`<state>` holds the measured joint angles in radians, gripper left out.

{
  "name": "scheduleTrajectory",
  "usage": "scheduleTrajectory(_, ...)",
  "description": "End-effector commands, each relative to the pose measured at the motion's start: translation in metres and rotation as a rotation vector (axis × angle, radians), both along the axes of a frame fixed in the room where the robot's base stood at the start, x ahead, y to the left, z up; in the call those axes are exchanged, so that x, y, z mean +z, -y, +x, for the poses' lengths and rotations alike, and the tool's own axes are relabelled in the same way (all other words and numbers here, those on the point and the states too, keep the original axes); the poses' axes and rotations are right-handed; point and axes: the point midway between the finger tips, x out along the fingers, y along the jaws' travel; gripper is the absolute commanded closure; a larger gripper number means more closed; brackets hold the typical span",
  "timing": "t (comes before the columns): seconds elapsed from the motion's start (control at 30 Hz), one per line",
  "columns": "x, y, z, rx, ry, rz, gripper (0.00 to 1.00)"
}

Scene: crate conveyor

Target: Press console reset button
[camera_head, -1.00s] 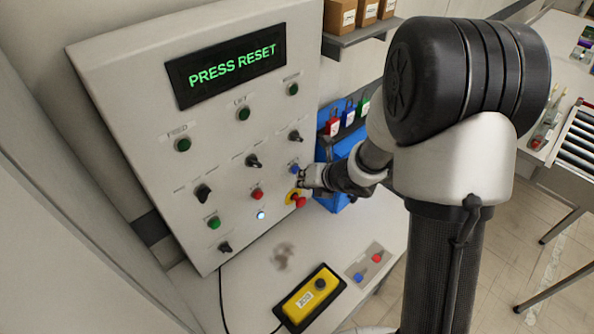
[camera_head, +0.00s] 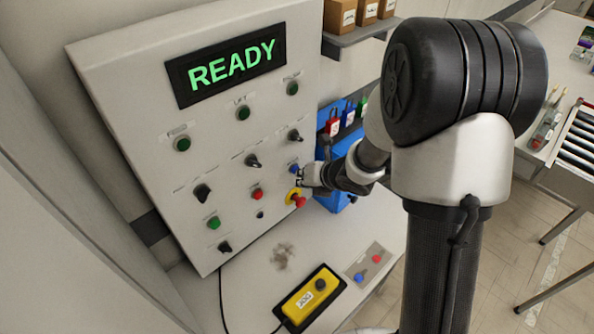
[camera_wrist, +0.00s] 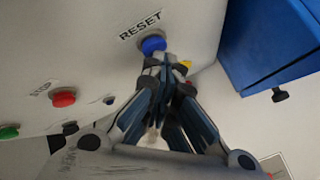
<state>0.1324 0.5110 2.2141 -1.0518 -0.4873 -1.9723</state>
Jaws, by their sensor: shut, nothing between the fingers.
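The control console (camera_head: 140,110) is a pale upright panel, and its display (camera_head: 227,67) reads READY in green. The blue reset button (camera_head: 294,169) sits on the right of the panel, just above the red emergency stop on its yellow base (camera_head: 297,198). In the wrist view the blue button (camera_wrist: 153,44) shows under the RESET label (camera_wrist: 140,25). My gripper (camera_wrist: 158,68) is shut and empty, with its tips just below the button in that view. I cannot tell whether the tips touch it. In the head view my gripper (camera_head: 303,178) is close to the panel.
Other knobs and buttons surround it, including a red button (camera_head: 257,194) and a green button (camera_head: 214,223). A blue box (camera_head: 352,152) stands right of the console. A yellow pendant (camera_head: 308,300) and a small button plate (camera_head: 368,268) lie on the table below.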

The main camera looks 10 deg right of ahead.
Motion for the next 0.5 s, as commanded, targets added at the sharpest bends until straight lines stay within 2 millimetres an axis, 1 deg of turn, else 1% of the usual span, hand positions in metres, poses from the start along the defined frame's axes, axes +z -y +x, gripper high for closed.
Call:
scheduleTrajectory(0.3,0.000,0.009,-0.012,0.000,0.001,0.000,1.00)
scheduleTrajectory(0.5,0.000,0.009,-0.013,0.000,0.001,0.000,1.00)
